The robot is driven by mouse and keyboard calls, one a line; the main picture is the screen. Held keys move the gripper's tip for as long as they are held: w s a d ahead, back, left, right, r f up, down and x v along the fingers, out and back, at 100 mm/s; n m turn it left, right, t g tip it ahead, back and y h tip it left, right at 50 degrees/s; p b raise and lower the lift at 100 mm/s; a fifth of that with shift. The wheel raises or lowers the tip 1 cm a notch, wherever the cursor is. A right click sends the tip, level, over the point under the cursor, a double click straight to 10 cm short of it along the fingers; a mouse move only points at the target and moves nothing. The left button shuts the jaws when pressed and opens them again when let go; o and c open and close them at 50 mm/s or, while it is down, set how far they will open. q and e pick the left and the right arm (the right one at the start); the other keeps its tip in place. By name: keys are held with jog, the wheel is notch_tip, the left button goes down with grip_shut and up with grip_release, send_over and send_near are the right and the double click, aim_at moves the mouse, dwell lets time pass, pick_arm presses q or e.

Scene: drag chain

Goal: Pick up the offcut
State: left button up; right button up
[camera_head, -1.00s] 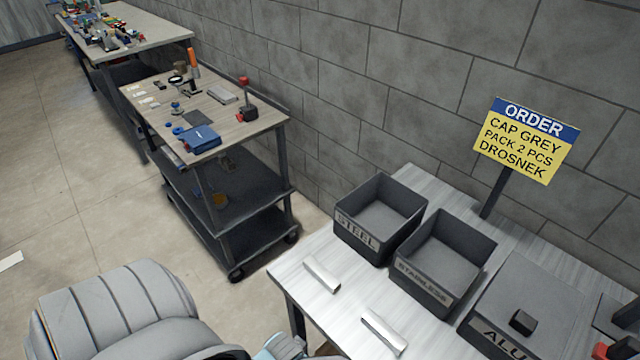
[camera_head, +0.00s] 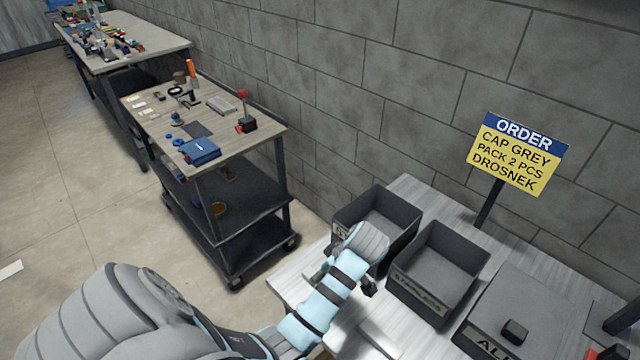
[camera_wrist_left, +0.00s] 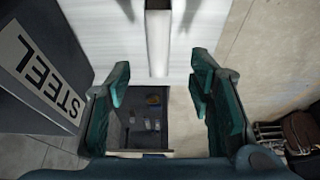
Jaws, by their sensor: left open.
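One offcut, a pale metal bar (camera_wrist_left: 158,42), lies on the light table in the left wrist view. My left gripper (camera_wrist_left: 161,80) is open, with its teal fingers apart on either side of the bar's near end; no contact shows. In the head view my left gripper (camera_head: 345,283) is over the table in front of the STEEL bin (camera_head: 405,232), and my arm hides this bar. A second pale bar (camera_head: 377,341) lies nearer the table's front, partly hidden by my arm. My right gripper is not in view.
The STEEL bin (camera_wrist_left: 38,72) stands close left of my fingers in the wrist view. The STAINLESS bin (camera_head: 425,296) and an ALU-labelled box (camera_head: 535,290) with a black block (camera_head: 515,331) stand to the right. An order sign (camera_head: 512,155) rises behind. A trolley (camera_head: 250,135) stands left.

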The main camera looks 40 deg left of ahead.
pick_arm(q)
jog(key=b+x, duration=0.1)
jog(key=x, duration=0.6)
jog(key=shift+w+f, duration=0.1)
jog(key=shift+f, duration=0.25)
grip_shut()
